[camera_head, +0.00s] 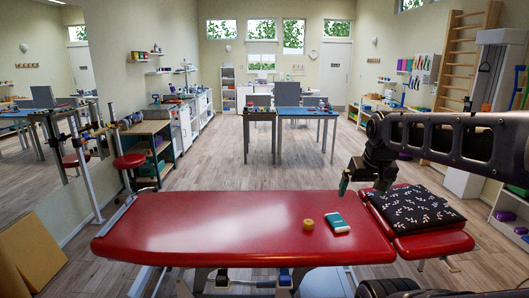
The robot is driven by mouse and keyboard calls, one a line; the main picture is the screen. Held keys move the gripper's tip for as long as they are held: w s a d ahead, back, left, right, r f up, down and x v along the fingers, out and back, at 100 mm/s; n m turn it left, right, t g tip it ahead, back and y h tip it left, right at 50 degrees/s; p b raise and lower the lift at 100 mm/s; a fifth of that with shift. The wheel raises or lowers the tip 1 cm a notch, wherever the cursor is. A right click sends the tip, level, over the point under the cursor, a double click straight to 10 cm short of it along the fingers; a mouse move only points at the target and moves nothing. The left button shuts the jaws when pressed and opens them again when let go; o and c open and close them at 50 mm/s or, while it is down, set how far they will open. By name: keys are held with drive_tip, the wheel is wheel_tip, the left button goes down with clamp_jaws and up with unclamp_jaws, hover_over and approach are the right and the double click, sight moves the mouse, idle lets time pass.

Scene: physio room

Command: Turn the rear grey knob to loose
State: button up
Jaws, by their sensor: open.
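I cannot make out a grey knob for certain. Small fittings sit on the upright metal posts (81,165) at the left, beside the mirror, but they are too small to tell apart. Beneath the red treatment table (180,225) there are metal frame parts, with small blue pieces (285,278) at the front. My gripper (345,184) hangs above the far edge of the table, left of the headrest section. It is open and holds nothing that I can see. It is far from the posts.
A yellow roll (308,224) and a teal and white box (336,223) lie on the table. A red stool (130,161) stands left. Open wooden floor (215,165) stretches behind the table, towards blue tables (305,113).

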sight(457, 271)
drive_tip(key=shift+s, duration=0.1)
drive_tip(key=c, duration=0.5)
drive_tip(key=shift+o, duration=0.2)
drive_tip(key=w+d+f+m+g+y, duration=0.1)
drive_tip(key=w+d+f+m+y, duration=0.15)
drive_tip(key=w+d+f, duration=0.45)
drive_tip(key=w+d+f+m+g+y, duration=0.15)
drive_tip(key=w+d+m, duration=0.3)
drive_tip(key=w, duration=0.45)
drive_tip(key=w+d+f+m+y, duration=0.2)
drive_tip(key=w+d+f+m, duration=0.1)
drive_tip(key=w+d+f, duration=0.4)
drive_tip(key=d+f+m+t+y, duration=0.1)
drive_tip(key=d+f+m+t, duration=0.4)
drive_tip(key=d+f, duration=0.75)
drive_tip(key=d+f+m+t+y, duration=0.2)
drive_tip(key=d+f+m+t, duration=0.2)
drive_tip(key=d+f+m, duration=0.8)
drive_tip(key=s+d+f+m+t+h, duration=0.35)
drive_tip(key=s+d+f+h, duration=0.2)
drive_tip(key=d+f, duration=0.35)
drive_tip(key=s+d+f+m+t+h, duration=0.35)
drive_tip(key=s+d+f, duration=0.35)
drive_tip(key=d, duration=0.4)
drive_tip(key=shift+m, duration=0.4)
drive_tip(key=w, duration=1)
drive_tip(key=shift+w+f, duration=0.25)
drive_tip(key=shift+w, duration=0.1)
